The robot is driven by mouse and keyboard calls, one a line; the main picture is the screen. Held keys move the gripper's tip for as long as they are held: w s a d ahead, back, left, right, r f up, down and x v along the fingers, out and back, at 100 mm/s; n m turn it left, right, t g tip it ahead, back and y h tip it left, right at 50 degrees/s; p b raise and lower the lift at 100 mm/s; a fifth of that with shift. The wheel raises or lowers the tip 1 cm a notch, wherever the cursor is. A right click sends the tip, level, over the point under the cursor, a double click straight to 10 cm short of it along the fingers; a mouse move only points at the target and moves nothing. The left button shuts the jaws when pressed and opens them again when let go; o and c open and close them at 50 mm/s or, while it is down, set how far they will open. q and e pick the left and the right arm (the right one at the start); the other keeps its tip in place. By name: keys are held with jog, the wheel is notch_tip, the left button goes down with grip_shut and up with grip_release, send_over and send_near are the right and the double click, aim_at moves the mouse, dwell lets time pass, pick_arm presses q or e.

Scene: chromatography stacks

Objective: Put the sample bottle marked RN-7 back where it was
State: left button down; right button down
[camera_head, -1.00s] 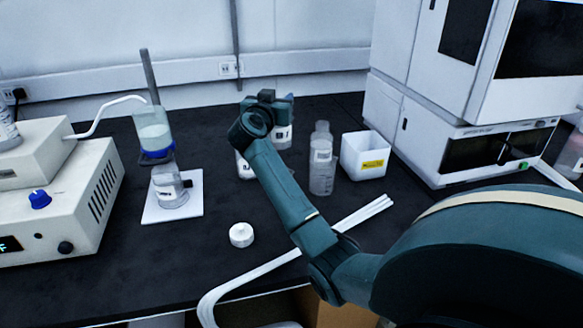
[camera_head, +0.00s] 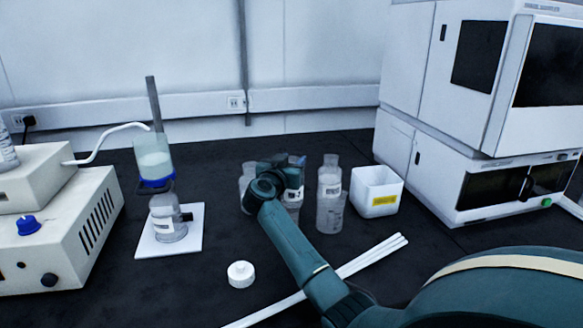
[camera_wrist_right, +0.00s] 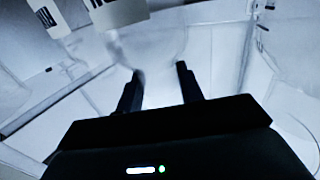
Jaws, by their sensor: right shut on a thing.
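My right gripper (camera_head: 283,172) is low among the clear bottles at the middle back of the bench. It is shut on a clear bottle (camera_head: 293,196) with a white label, partly hidden behind the wrist. I cannot read RN-7 on it in the head view. In the right wrist view, translucent plastic shows beyond the fingers (camera_wrist_right: 160,85), with a cut-off label (camera_wrist_right: 120,10) at the top. A clear labelled bottle (camera_head: 246,172) stands left of the gripper, partly hidden. Another (camera_head: 329,205) stands just right. Whether the held bottle touches the bench cannot be told. My left gripper is out of view.
A white open bin (camera_head: 388,195) with a yellow label stands right of the bottles, before the chromatography stack (camera_head: 470,150). A filter flask (camera_head: 168,220) on a white plate is left. A white cap (camera_head: 240,273) and white rods (camera_head: 375,256) lie in front.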

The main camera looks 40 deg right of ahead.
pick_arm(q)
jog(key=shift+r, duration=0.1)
pick_arm(e)
jog(key=c, duration=1.4)
grip_release()
jog(key=shift+f, duration=0.2)
jog(key=o, duration=0.5)
jog(key=shift+a+r, duration=0.15)
jog(key=shift+r, duration=0.05)
pick_arm(q)
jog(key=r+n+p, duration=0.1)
jog(key=p, duration=0.2)
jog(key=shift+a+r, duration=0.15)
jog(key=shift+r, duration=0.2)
pick_arm(e)
jog(key=v, duration=1.1)
jog(key=shift+s+a, duration=0.2)
jog(key=shift+a, duration=0.15)
